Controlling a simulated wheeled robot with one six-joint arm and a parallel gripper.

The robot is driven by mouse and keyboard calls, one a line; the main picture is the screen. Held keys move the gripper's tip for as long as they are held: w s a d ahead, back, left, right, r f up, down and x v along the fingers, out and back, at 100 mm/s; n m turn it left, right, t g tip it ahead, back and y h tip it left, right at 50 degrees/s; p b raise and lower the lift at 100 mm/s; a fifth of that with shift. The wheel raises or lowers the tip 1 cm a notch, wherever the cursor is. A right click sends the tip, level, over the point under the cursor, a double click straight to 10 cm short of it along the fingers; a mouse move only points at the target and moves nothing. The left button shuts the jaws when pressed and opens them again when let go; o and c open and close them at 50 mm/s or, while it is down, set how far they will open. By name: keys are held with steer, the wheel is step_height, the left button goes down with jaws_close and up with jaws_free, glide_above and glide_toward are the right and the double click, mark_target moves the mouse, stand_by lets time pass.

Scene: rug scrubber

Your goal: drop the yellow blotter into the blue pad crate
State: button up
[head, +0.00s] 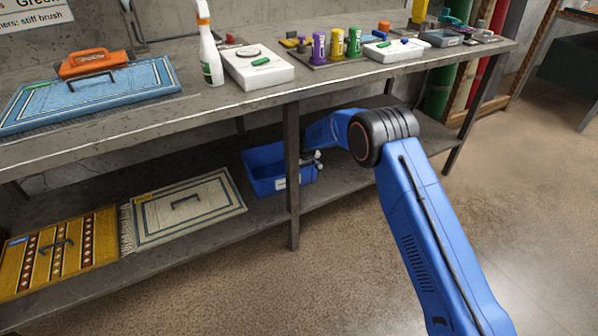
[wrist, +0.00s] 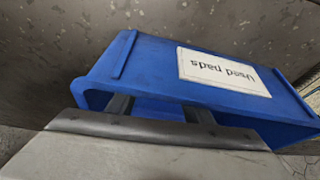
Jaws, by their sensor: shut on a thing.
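The blue pad crate (head: 265,182) stands on the lower shelf, just left of my gripper (head: 313,162). In the wrist view the crate (wrist: 150,62) fills the middle, with a white label reading "Used pads" upside down. My gripper's two dark fingers (wrist: 160,110) show at the crate's open side, set apart from each other. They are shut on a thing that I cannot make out. A broad grey surface with a dark edge hides part of the fingers. I cannot make out the yellow blotter for certain in either view.
A bench post (head: 292,175) stands in front of the crate. A cream rug panel (head: 190,208) and a yellow patterned one (head: 60,250) lie left on the lower shelf. The bench top (head: 220,98) overhead holds a spray bottle (head: 210,55), white trays and coloured cylinders.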

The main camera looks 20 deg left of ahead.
steer(key=shift+f, duration=0.55)
steer(key=o, duration=1.6)
steer(key=shift+c, duration=0.2)
steer(key=shift+r, duration=0.2)
steer(key=v, duration=1.2)
steer(key=shift+r, duration=0.4)
steer(key=shift+d, duration=0.1)
